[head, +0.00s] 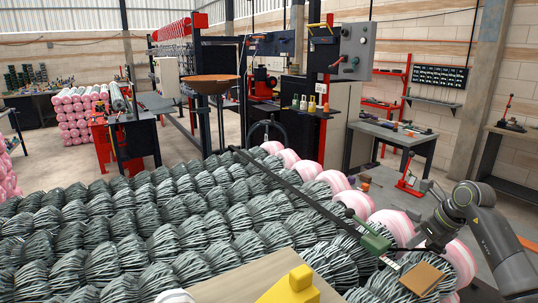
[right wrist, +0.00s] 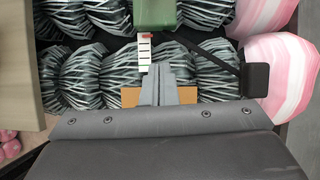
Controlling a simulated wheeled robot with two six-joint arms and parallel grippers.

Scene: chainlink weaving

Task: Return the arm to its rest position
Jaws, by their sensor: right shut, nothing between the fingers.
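My right gripper (right wrist: 162,72) is shut and empty in the right wrist view. Its grey fingers lie together above an orange-brown flat piece (right wrist: 131,97), close to a white strip with black marks and a red end (right wrist: 144,55). Whether the fingers touch either cannot be told. In the head view my right arm comes in from the right and bends down over the pink-and-white rolls, near the brown piece (head: 423,279). A green part (head: 376,240) sits at the near end of a long dark bar. My left gripper is not in view.
Rows of dark grey wire bundles (head: 190,215) fill the front. Pink-and-white rolls (head: 390,222) line their right side. A wooden board (head: 225,290) with a yellow block (head: 292,284) is at the near edge. A grey worktable (head: 395,132) stands behind; open floor lies to the right.

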